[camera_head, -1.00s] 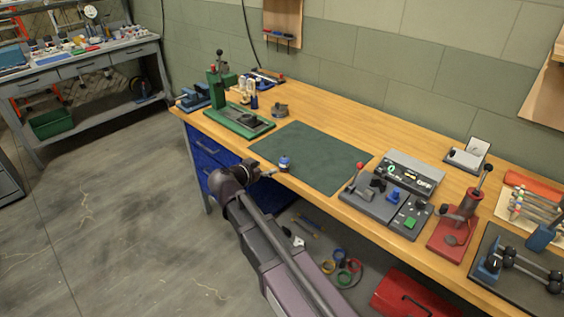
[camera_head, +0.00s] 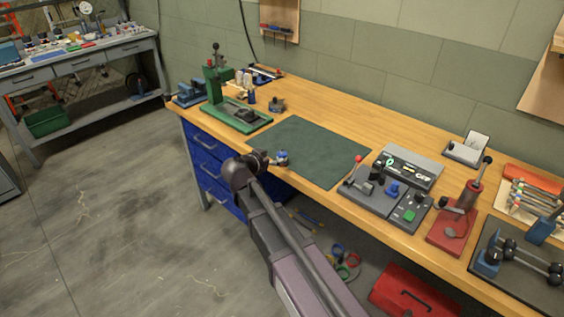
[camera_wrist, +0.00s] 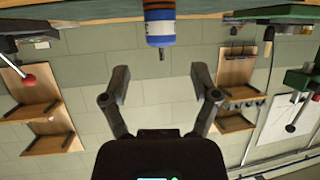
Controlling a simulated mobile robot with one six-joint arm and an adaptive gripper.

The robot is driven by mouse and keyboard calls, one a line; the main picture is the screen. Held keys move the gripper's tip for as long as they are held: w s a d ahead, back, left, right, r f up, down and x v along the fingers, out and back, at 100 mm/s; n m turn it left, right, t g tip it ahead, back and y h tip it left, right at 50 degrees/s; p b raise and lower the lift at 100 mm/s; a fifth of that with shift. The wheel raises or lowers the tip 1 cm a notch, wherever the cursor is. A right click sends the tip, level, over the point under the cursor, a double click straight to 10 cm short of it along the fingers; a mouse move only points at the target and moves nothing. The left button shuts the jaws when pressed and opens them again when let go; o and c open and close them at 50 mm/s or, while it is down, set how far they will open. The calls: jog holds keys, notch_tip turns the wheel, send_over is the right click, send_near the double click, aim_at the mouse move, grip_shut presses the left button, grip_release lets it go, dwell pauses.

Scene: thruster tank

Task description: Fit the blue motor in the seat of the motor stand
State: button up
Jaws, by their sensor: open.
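The blue motor (camera_head: 282,159) stands near the front left edge of the green mat. The wrist view is upside down and shows the motor (camera_wrist: 160,28) as a blue and white cylinder with a thin shaft pointing up. My gripper (camera_head: 266,159) is just left of the motor in the head view. In the wrist view its fingers (camera_wrist: 159,77) are spread and empty, with the motor beyond them, apart from both. A grey fixture with a red-knobbed lever, dark cradle and blue block looks like the motor stand (camera_head: 369,201), right of the mat. Its seat is too small to make out.
The green mat (camera_head: 300,150) is otherwise clear. A green press (camera_head: 236,115) stands to its left. A meter box (camera_head: 408,168), a green-button box (camera_head: 412,213) and a red press (camera_head: 453,225) stand to its right. The bench's front edge runs close to my arm.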

aim_at(281, 153)
jog(key=shift+b+x, duration=0.4)
jog(key=shift+x, duration=1.25)
jog(key=shift+w, duration=0.1)
jog(key=shift+b+x, duration=0.75)
jog(key=shift+x, duration=1.8)
jog(key=shift+r, duration=0.2)
grip_shut()
